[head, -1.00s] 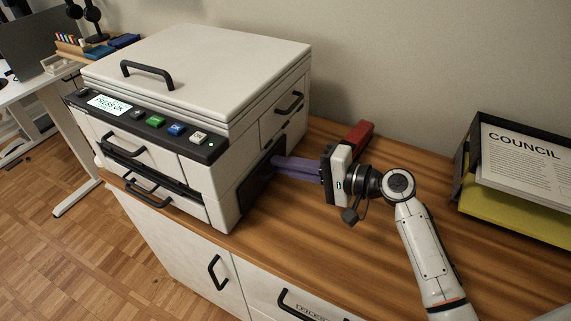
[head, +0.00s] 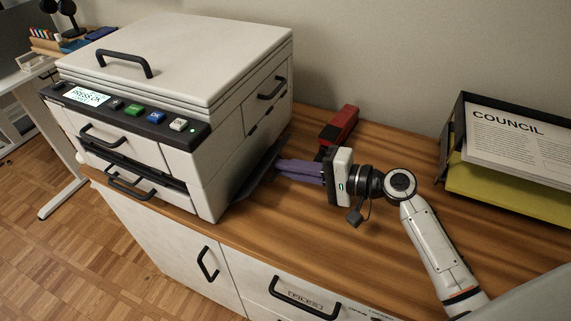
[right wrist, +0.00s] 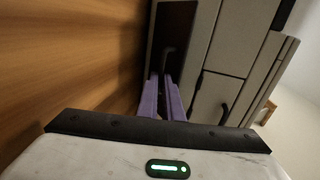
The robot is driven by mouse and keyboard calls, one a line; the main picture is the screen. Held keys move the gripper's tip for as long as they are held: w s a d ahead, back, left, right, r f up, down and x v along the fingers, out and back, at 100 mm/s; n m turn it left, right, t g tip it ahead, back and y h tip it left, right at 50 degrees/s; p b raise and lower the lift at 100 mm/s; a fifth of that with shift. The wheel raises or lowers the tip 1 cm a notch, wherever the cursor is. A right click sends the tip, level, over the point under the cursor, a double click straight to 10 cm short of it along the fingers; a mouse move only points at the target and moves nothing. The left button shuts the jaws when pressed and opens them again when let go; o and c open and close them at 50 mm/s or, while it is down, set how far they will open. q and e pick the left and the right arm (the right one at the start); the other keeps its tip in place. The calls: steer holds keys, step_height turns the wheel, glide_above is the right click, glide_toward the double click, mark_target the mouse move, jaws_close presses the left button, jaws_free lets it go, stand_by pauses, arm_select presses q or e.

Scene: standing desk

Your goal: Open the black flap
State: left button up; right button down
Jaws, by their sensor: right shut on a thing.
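The black flap (head: 258,172) is on the right side of the white printer (head: 218,140), low down. It is tilted outward at its top, away from the printer's side. In the right wrist view the dark flap (right wrist: 176,28) lies ahead of the fingers, with a handle on it. My right gripper (head: 282,168) reaches it from the right with its purple fingers, which also show in the right wrist view (right wrist: 161,92). The fingers are shut on the flap's handle, whose grip point is mostly hidden in the head view. My left gripper is not in view.
A red stapler-like object (head: 338,126) lies on the wooden top behind my right gripper. A black tray (head: 446,160) with a "COUNCIL" sheet and yellow paper stands at the right. Wooden surface (head: 360,250) in front of my right arm is clear.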

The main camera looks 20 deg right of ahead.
steer(key=shift+a+f, duration=0.15)
steer(key=shift+f, duration=0.25)
steer(key=c, duration=1.9)
jaws_free()
steer(key=shift+c, duration=0.2)
steer(key=shift+w+a+r, duration=0.1)
steer(key=shift+r, duration=0.15)
steer(key=shift+s+d, duration=0.3)
steer(key=shift+d, duration=0.15)
steer(key=v, duration=0.8)
steer(key=shift+s+d, duration=0.3)
steer(key=shift+s, duration=0.05)
steer(key=shift+s+d, duration=0.2)
steer(key=shift+d, duration=0.05)
